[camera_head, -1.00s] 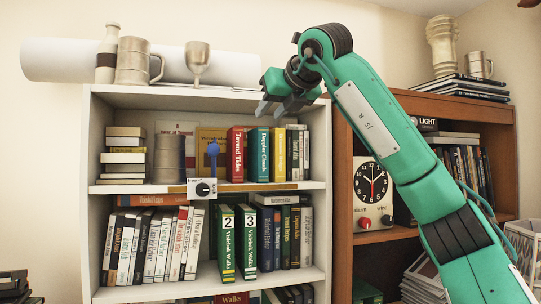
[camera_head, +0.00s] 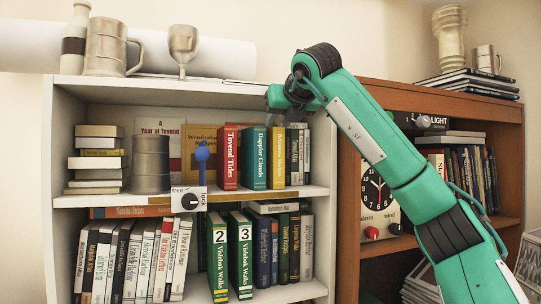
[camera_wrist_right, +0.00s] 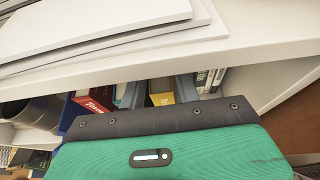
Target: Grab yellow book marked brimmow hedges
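A yellow book (camera_head: 277,158) stands upright on the white bookcase's middle shelf, between a teal book and dark and pale books. Its spine lettering is too small to read. My right gripper (camera_head: 283,103) is above it, at the upper shelf's front edge, with its fingers largely hidden in the head view. In the right wrist view the yellow book (camera_wrist_right: 161,92) shows between two grey fingers (camera_wrist_right: 162,90), which are spread apart. I cannot tell whether they touch it. My left gripper is not in view.
A red book (camera_head: 225,158) and a teal book (camera_head: 254,158) stand left of the yellow one. The white top board (camera_wrist_right: 245,48) is close to the right gripper. A lever box (camera_head: 188,200) sits at the shelf's front. A clock (camera_head: 377,198) is on the brown bookcase.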

